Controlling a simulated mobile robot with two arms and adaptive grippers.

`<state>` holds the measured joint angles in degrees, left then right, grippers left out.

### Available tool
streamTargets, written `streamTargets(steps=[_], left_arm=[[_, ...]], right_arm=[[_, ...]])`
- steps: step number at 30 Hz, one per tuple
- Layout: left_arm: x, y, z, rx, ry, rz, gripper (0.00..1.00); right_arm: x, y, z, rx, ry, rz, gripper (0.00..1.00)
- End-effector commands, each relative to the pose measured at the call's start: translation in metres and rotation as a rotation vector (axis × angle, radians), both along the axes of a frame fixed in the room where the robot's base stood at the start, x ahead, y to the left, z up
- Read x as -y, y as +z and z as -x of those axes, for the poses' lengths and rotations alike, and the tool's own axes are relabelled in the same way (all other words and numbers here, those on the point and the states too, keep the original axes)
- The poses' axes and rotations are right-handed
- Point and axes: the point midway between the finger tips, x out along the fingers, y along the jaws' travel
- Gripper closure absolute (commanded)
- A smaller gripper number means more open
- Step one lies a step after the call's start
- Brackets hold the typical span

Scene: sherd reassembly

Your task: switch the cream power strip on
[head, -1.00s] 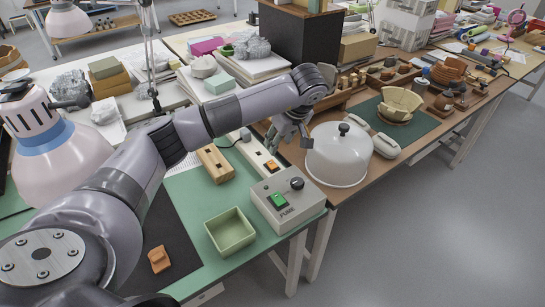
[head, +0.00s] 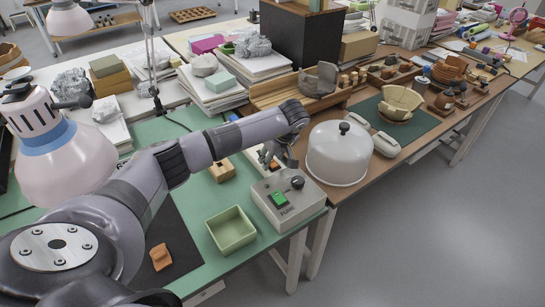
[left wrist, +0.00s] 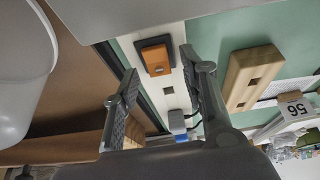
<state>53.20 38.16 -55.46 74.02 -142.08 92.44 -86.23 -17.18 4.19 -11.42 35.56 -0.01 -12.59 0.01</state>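The cream power strip (left wrist: 165,85) runs lengthwise through the left wrist view. Its orange rocker switch (left wrist: 156,58) sits in a dark frame, and a grey-blue plug (left wrist: 178,124) is in the strip further down. I cannot tell which way the rocker is tipped. My left gripper (left wrist: 158,64) is open and empty, its fingers on either side of the strip near the switch; contact cannot be told. In the head view my left gripper (head: 277,154) hides most of the strip, with a bit of the orange switch (head: 274,165) showing. My right gripper is not in view.
A grey box with a green switch (head: 288,200) stands just in front of the strip. A white domed cover (head: 338,158) is close on the right. A wooden block with square holes (left wrist: 253,76) lies beside the strip. A green tray (head: 231,230) is nearer.

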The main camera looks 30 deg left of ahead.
Motion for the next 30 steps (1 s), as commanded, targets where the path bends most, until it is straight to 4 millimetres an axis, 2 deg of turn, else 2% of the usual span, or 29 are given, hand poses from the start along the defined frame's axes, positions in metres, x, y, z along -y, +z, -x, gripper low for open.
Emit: streamTargets(steps=[2, 17, 25, 30], left_arm=[[0.0004, 0.0002, -0.0001, 0.0, 0.0, 0.0, 0.67], [0.0005, 0.0005, 0.0, 0.0, 0.0, 0.0, 1.0], [-0.0008, 0.0001, -0.0005, -0.008, 0.0, 0.018, 1.0], [-0.0064, -0.0012, -0.0025, -0.049, 0.006, 0.119, 1.0]], right_arm=[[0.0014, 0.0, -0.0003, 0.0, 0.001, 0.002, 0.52], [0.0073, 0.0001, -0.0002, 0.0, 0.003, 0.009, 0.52], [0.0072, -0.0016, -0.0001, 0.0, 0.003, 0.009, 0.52], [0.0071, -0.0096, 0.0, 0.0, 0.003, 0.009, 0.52]])
